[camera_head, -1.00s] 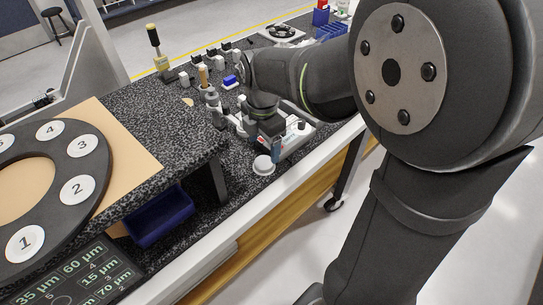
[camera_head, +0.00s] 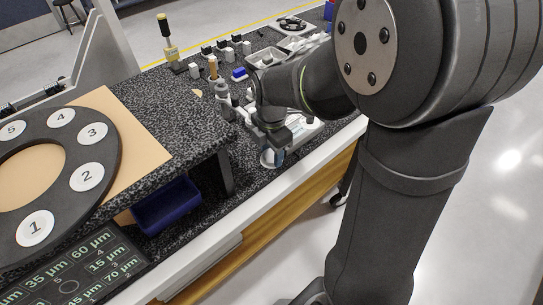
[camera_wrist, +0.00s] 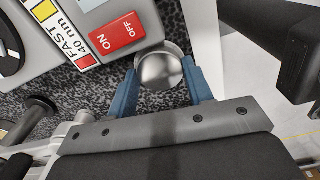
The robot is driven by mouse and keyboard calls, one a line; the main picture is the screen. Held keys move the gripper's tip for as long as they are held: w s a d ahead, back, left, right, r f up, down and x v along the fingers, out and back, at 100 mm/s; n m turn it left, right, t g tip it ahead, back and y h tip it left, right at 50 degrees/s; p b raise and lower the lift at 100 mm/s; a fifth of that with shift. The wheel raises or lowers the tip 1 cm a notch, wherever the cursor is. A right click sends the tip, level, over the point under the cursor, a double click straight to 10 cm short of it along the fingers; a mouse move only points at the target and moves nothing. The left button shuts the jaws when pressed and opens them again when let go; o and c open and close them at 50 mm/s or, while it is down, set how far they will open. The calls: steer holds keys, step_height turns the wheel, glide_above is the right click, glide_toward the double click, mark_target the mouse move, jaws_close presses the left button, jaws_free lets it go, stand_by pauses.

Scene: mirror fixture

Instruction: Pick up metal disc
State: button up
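The round, shiny metal disc (camera_wrist: 160,71) lies at the dark speckled bench top in the wrist view, close to a machine's red switch. My gripper (camera_wrist: 159,74) has its two blue fingers apart, one on the left and one on the right of the disc's near part. The fingertips look very close to the disc's sides; contact cannot be made out. In the head view my gripper (camera_head: 272,157) is low at the bench's front edge and largely hides the disc.
A machine with a red ON/OFF switch (camera_wrist: 117,33) stands right beside the disc. A numbered dark ring (camera_head: 104,160) sits on the left. A blue bin (camera_head: 167,206) is below the raised slab. A yellow-handled tool (camera_head: 168,42) and several small blocks stand farther back.

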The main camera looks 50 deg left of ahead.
steer(key=shift+c, duration=0.9)
